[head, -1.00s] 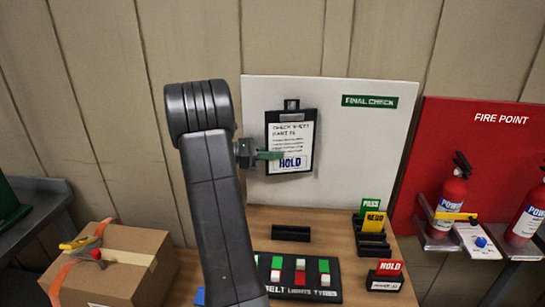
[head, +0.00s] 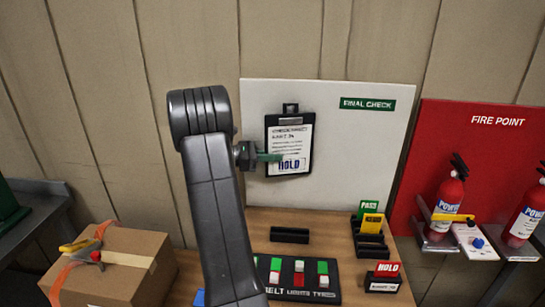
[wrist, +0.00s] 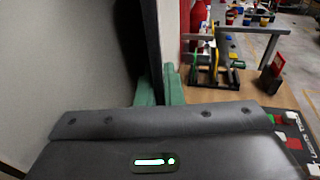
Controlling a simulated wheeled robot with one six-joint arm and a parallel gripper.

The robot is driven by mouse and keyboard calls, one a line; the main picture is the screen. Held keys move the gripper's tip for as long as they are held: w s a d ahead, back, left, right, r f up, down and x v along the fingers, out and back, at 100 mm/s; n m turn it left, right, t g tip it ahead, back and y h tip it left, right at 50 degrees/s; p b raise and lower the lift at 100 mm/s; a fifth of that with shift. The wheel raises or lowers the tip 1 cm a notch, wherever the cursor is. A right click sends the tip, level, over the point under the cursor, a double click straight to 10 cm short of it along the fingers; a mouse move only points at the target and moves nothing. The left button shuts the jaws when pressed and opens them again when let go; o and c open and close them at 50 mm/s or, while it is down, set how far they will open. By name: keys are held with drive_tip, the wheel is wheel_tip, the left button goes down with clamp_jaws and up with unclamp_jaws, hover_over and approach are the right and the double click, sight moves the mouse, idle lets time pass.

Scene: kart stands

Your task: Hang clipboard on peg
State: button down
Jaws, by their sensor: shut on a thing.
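The black clipboard (head: 309,155) with a white sheet marked HOLD is upright in front of the white board (head: 350,150) with the green FINAL CHECK sign, slightly tilted. Its clip (head: 290,108) is at the top. My gripper (head: 270,157) is shut on its left edge, with a green finger across the sheet's lower part. In the wrist view, the green fingers (wrist: 160,86) pinch the clipboard, seen nearly edge-on as a dark strip (wrist: 151,35). I cannot make out the peg, nor tell whether the clip is on it.
On the wooden bench (head: 330,237) below are a black holder (head: 290,234), a switch panel (head: 297,280), a card rack (head: 372,245) and a red HOLD card (head: 387,268). A cardboard box (head: 120,275) is at left; the red fire point panel (head: 490,150) is at right.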

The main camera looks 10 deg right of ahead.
drive_tip(key=shift+f, duration=0.1)
drive_tip(key=c, duration=1.5)
unclamp_jaws()
drive_tip(key=a+r+b, duration=0.1)
drive_tip(key=a+b, duration=0.1)
drive_tip(key=a, duration=1.1)
drive_tip(key=shift+s+a+r+b, duration=0.35)
drive_tip(key=shift+s, duration=0.05)
